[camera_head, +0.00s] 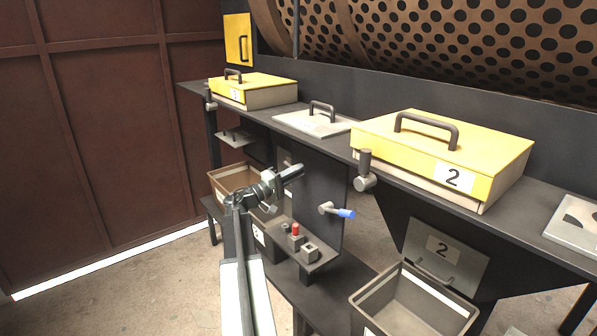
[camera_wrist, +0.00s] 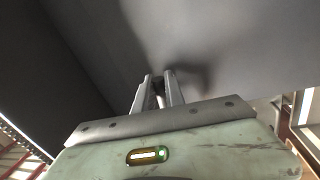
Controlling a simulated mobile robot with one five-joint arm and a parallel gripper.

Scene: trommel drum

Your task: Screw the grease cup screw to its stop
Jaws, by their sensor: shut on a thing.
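My gripper (camera_head: 291,173) reaches to the dark upright panel (camera_head: 322,188) under the bench top, just below the bench edge. In the wrist view, my gripper's fingers (camera_wrist: 159,79) are close together with their tips near a plain grey surface. A narrow pale piece (camera_wrist: 159,101) shows between them, which I take to be the grease cup screw. My gripper is shut on it. The fingers hide most of it, so its thread and how far in it sits cannot be seen. In the head view my own gripper and wrist cover this spot.
A blue-tipped lever (camera_head: 337,210) sticks out of the panel right of my gripper. A small shelf below holds a red-topped part (camera_head: 296,230) and a grey block (camera_head: 310,251). Yellow box 2 (camera_head: 490,158) stands on the bench; an open bin (camera_head: 364,296) is below right.

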